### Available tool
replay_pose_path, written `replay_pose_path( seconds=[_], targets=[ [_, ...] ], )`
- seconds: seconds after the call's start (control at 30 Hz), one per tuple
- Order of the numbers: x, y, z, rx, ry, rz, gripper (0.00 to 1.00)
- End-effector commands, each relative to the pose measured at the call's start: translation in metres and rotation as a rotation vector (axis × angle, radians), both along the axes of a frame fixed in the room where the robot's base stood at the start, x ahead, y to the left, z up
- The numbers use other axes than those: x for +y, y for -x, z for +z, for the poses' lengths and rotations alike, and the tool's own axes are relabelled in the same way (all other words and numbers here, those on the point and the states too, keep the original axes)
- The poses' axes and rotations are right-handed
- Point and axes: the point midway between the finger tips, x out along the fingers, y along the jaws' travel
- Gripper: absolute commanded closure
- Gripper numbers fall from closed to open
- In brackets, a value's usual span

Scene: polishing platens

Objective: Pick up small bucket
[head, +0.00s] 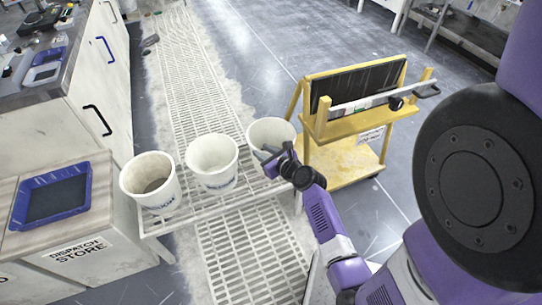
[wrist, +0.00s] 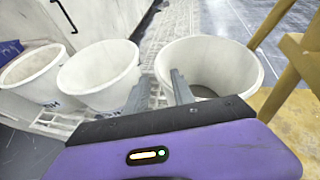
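Three white buckets stand in a row on a slatted rack: a left bucket (head: 150,184), a middle bucket (head: 212,163) and a right bucket (head: 268,130). They look close in size, so I cannot tell which is the small one. My gripper (head: 266,153) is at the near rim of the right bucket. In the wrist view my gripper (wrist: 162,82) is open, its two fingers apart. One finger is outside the right bucket (wrist: 215,65) and the other overlaps its opening, so they appear to straddle the rim. Contact cannot be told. The middle bucket (wrist: 98,75) is beside the left finger.
The slatted rack (head: 160,232) bears the buckets. A yellow cart (head: 345,165) with a dark panel stands close to the right. A counter with a blue tray (head: 52,196) is at the left. Open floor (head: 265,45) lies behind the rack.

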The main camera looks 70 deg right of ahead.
Motion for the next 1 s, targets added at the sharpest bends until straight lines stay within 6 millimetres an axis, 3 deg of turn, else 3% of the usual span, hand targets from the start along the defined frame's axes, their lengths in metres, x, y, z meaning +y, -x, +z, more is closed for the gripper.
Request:
replay_pose_path(
  seconds=[0.5,0.8,0.97,1.0],
  targets=[
    [-0.034,-0.046,-0.024,0.003,0.005,0.001,0.7],
    [-0.036,-0.049,-0.025,0.005,0.005,0.002,0.7],
    [-0.036,-0.049,-0.025,0.005,0.005,0.003,0.99],
    [-0.036,-0.049,-0.025,0.005,0.005,0.003,1.0]
  ],
)
